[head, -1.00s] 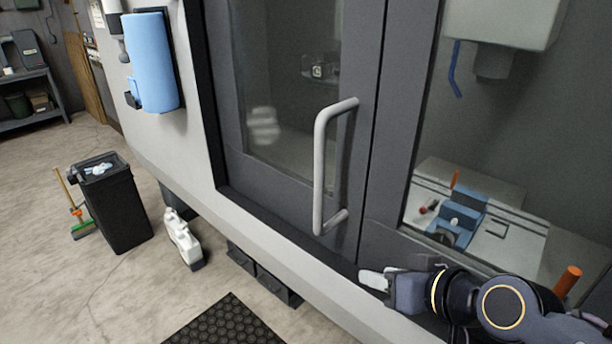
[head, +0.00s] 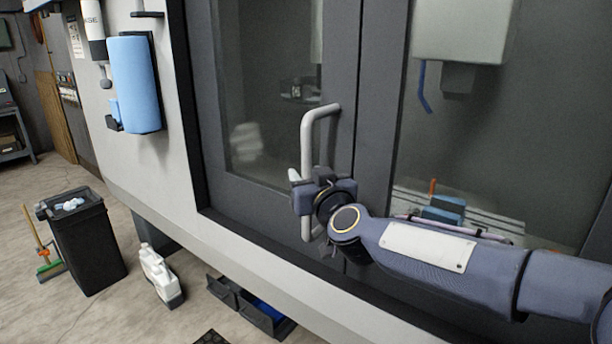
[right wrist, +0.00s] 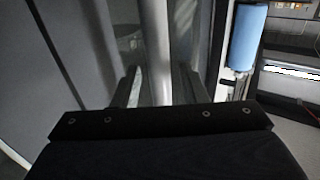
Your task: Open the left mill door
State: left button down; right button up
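The left mill door (head: 341,60) is dark grey with a window and stands shut beside the right door (head: 386,90) in the head view. Its handle (head: 307,140) is a pale upright bar near the door's right edge. My right gripper (head: 297,182) is at the handle's lower half, its arm reaching in from the right and hiding part of the bar. In the right wrist view the handle (right wrist: 156,45) runs between the two fingers, with gaps visible on both sides, so the gripper looks open around it. My left gripper is not in view.
A blue paper roll (head: 136,84) hangs on the pale machine wall at left. A black bin (head: 85,245), a white jug (head: 160,274) and dark trays (head: 250,305) stand on the floor below. The floor between bin and jug is clear.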

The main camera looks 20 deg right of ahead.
jog(key=shift+w, duration=0.5)
jog(key=shift+c, duration=0.3)
grip_shut()
jog(key=shift+a, duration=0.1)
